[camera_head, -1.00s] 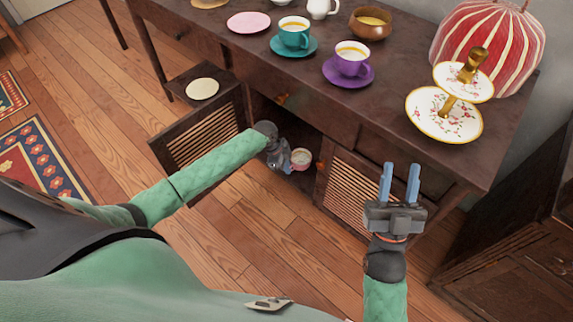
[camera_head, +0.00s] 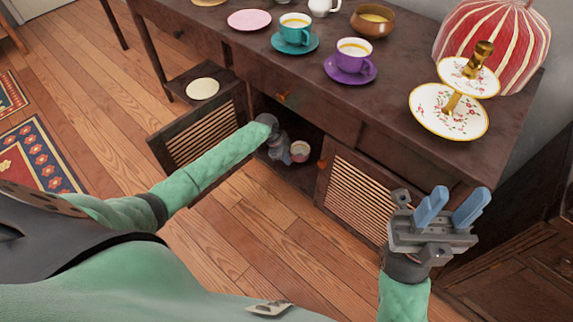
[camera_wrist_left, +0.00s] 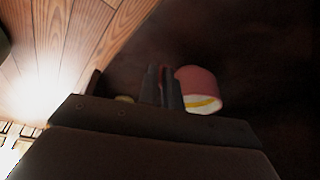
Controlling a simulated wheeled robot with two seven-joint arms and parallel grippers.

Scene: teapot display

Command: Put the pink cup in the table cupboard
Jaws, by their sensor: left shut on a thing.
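The pink cup (camera_head: 300,152) is at the lower part of the open table cupboard (camera_head: 318,140), just inside the opening. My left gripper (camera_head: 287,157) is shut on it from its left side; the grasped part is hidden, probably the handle. In the left wrist view the pink cup (camera_wrist_left: 197,82) is beside the closed fingers (camera_wrist_left: 163,88), with a yellow band near its pale rim. Whether the cup touches the cupboard floor I cannot tell. My right gripper (camera_head: 452,208) is open and empty in front of the right cupboard door.
The left slatted door (camera_head: 205,135) stands open; the right slatted door (camera_head: 350,195) is beside the opening. On the tabletop are a teal cup (camera_head: 295,31), a purple cup (camera_head: 353,52), a tiered stand (camera_head: 440,112) and other dishes. The wooden floor (camera_head: 250,240) is clear.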

